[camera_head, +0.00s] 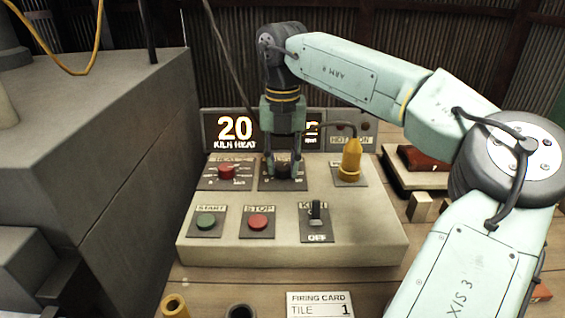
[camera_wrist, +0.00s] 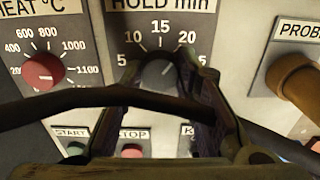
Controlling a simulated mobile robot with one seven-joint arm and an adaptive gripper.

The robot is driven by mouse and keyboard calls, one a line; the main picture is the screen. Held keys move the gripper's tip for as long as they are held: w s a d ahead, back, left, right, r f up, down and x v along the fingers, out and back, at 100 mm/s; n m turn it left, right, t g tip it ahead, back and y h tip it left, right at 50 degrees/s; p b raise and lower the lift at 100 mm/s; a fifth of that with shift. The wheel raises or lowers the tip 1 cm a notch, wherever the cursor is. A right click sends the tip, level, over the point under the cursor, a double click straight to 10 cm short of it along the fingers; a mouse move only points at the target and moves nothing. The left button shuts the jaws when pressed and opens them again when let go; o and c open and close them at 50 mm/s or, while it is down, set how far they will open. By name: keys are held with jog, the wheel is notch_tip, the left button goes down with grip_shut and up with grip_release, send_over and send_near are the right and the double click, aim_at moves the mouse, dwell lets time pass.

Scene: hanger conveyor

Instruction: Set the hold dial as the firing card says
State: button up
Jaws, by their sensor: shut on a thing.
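The hold dial (camera_wrist: 158,74) is a dark knob under the label "HOLD min", with 5, 10, 15 and 20 readable around it. My gripper (camera_head: 283,172) comes down from above and is shut on this dial; in the wrist view its fingers (camera_wrist: 165,75) stand on both sides of the knob. Where the dial points is not clear. The firing card (camera_head: 320,303) lies at the bottom edge of the head view and reads "FIRING CARD", "TILE 1"; its lower part is cut off.
The red heat dial (camera_head: 226,171) is left of the hold dial, the yellow probe plug (camera_head: 351,160) right. Green start (camera_head: 206,222) and red stop (camera_head: 258,222) buttons and a kiln switch (camera_head: 316,213) sit in front. The display (camera_head: 235,130) reads 20; my gripper partly hides its neighbour.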

aim_at(283, 166)
jog(key=shift+m, duration=0.3)
jog(key=o, duration=1.2)
jog(key=shift+c, duration=0.2)
jog(key=shift+r, duration=0.1)
notch_tip(283, 166, up, 12)
